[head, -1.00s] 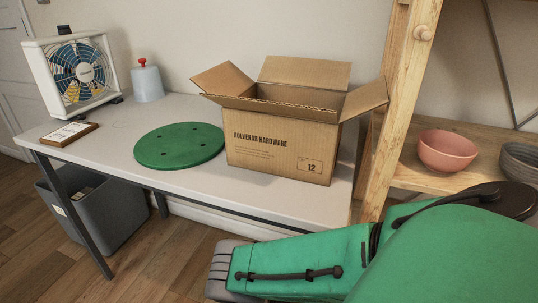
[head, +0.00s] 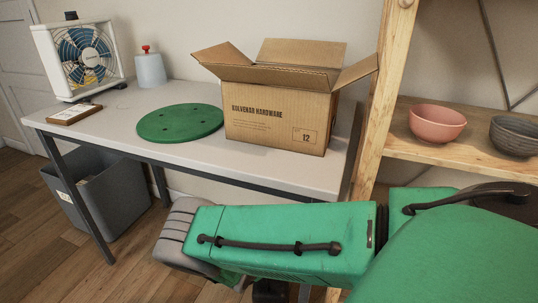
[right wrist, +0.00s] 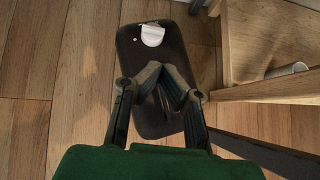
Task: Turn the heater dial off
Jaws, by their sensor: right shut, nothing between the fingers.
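No heater dial can be made out with certainty. In the right wrist view a dark, rounded slab-like object (right wrist: 135,105) is below my right gripper (right wrist: 166,82); a white rounded piece (right wrist: 152,34) and a tiny white spot are at its far end. I cannot tell whether this is the heater. My right gripper is shut and empty, its fingertips over the dark object and apart from the white piece in the picture. In the head view my right forearm crosses the lower right and its fingers are hidden. My left gripper is not in view.
The table (head: 185,153) holds a box fan (head: 82,60), a white container with red knob (head: 149,70), a green disc (head: 180,123) and an open carton (head: 275,120). A grey bin (head: 110,200) is underneath. A wooden shelf (head: 420,150) with bowls stands right.

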